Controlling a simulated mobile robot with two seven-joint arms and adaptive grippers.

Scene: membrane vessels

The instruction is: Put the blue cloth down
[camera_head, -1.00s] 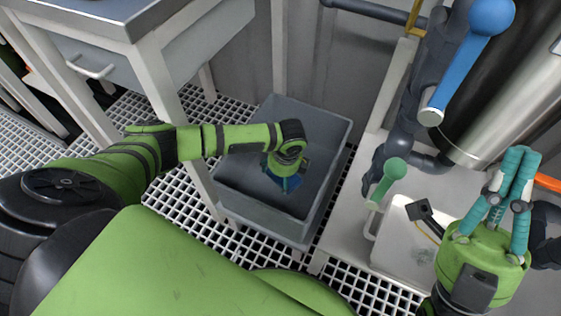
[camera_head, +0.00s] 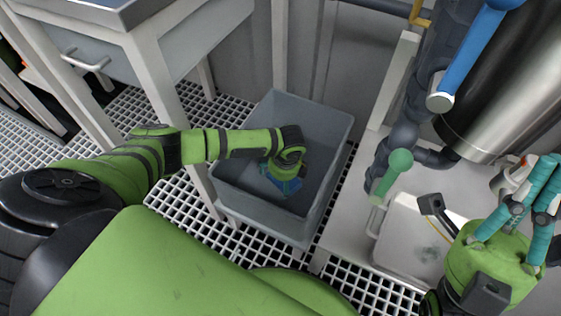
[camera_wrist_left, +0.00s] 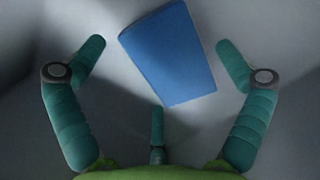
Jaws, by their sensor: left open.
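The blue cloth (camera_wrist_left: 168,52) looks like a folded flat block and lies on the floor of the grey bin (camera_head: 338,119). In the head view the cloth (camera_head: 287,187) shows only in part, below my left gripper (camera_head: 284,178). My left gripper is down inside the bin. In the left wrist view its teal fingers (camera_wrist_left: 160,75) are spread wide, with the cloth beyond them and a gap on each side. My right gripper (camera_head: 545,185) is at the right edge, with teal fingers pointing up and partly cut off; nothing shows in it.
A table with a drawer (camera_head: 112,55) stands left of the bin, one leg close to the bin's side. Right of it are pipes with a blue-handled valve (camera_head: 465,55), a green-handled valve (camera_head: 392,172), a steel tank (camera_head: 490,110) and a white container (camera_head: 410,240).

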